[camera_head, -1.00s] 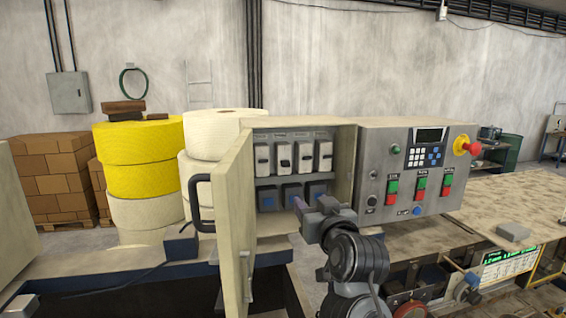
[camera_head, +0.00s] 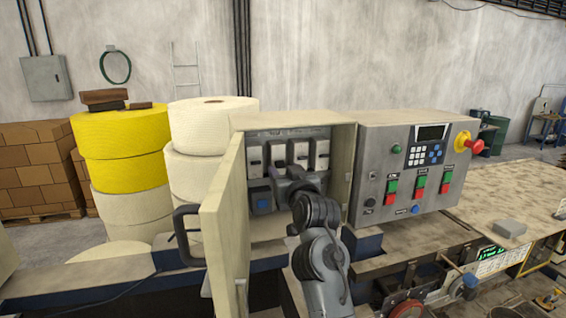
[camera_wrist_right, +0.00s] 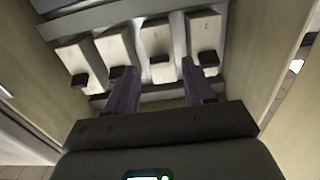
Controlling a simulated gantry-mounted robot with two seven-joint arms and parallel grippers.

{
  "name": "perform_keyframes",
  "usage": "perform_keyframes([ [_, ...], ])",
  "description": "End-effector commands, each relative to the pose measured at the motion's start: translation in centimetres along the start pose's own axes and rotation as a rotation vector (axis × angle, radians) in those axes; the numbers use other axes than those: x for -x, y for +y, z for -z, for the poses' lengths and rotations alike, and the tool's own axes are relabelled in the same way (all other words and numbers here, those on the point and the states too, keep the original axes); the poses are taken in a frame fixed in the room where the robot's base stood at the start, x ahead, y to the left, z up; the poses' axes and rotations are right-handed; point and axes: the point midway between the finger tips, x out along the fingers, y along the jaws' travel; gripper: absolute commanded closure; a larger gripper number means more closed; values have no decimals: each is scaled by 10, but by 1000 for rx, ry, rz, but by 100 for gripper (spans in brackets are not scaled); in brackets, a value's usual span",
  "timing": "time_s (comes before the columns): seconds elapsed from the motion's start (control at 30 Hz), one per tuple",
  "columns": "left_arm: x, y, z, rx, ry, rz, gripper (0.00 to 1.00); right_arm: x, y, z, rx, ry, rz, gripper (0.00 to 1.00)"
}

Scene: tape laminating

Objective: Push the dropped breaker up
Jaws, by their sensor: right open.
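A row of white breakers stands in the open cabinet (camera_head: 345,150). In the head view my right gripper (camera_head: 284,172) is inside the cabinet and covers the lower part of the second breaker from the left (camera_head: 278,152). In the right wrist view my right gripper (camera_wrist_right: 158,66) is open and empty, its two fingers on either side of the third breaker from the left (camera_wrist_right: 157,40). That breaker's black toggle does not stick out like those of its neighbours, such as the leftmost one (camera_wrist_right: 78,80). I cannot tell whether the fingers touch anything. My left gripper is out of view.
The cabinet door (camera_head: 226,235) stands open at the left, close to my right arm. A lower row holds blue-marked switches (camera_head: 262,201), partly hidden by my arm. A control panel (camera_head: 412,170) with a red emergency button (camera_head: 464,143) adjoins at the right.

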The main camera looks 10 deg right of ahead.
Motion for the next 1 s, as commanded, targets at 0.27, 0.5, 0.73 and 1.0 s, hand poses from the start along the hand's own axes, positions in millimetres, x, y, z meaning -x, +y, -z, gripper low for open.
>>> perform_keyframes([
  [0.27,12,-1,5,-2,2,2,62,-20,0,2,1,0,0,47],
  [0.5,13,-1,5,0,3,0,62,-24,1,0,0,1,-1,47],
  [0.73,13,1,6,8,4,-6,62,-24,0,0,0,1,-1,54],
  [1.0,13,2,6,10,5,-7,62,-24,0,0,1,1,0,96],
])
